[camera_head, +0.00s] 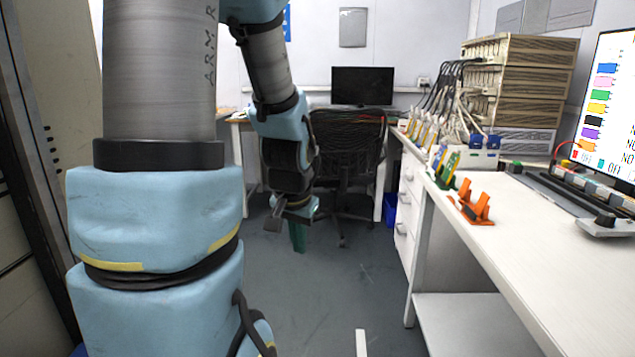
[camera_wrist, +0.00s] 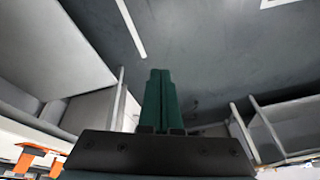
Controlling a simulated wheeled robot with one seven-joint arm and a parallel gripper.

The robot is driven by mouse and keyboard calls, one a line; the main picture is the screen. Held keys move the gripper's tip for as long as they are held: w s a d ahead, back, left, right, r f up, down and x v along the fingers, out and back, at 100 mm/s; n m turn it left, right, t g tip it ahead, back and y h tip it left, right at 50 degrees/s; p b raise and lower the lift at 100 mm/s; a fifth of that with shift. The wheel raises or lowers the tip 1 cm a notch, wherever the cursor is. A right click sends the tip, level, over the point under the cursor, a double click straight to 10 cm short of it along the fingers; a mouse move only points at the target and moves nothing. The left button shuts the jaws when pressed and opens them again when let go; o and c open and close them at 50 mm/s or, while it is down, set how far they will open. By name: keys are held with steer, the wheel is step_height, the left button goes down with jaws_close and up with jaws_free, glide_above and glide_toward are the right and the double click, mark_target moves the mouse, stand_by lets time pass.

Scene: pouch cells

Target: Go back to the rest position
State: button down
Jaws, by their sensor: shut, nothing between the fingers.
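My gripper (camera_wrist: 159,88) shows in the wrist view as two dark green fingers pressed together, shut with nothing between them. In the head view my gripper (camera_head: 298,240) hangs at the end of my arm over the grey floor, left of the white bench and in front of the black chair. It is clear of the bench and touches nothing that I can see. My large blue and grey arm links fill the left of the head view and hide what lies behind them.
The white bench (camera_head: 520,262) runs along the right. On it stand an orange holder (camera_head: 472,208), a green holder (camera_head: 440,178), a rack of stacked units (camera_head: 520,80) and a monitor (camera_head: 608,105). A black chair (camera_head: 347,150) stands at the back. The floor (camera_head: 310,310) is open.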

steer(key=s+a+n+g, duration=0.2)
steer(key=s+a+n, duration=0.15)
steer(key=s, duration=0.25)
step_height(320, 180, up, 17)
steer(key=p, duration=1.7)
steer(key=shift+d, duration=0.3)
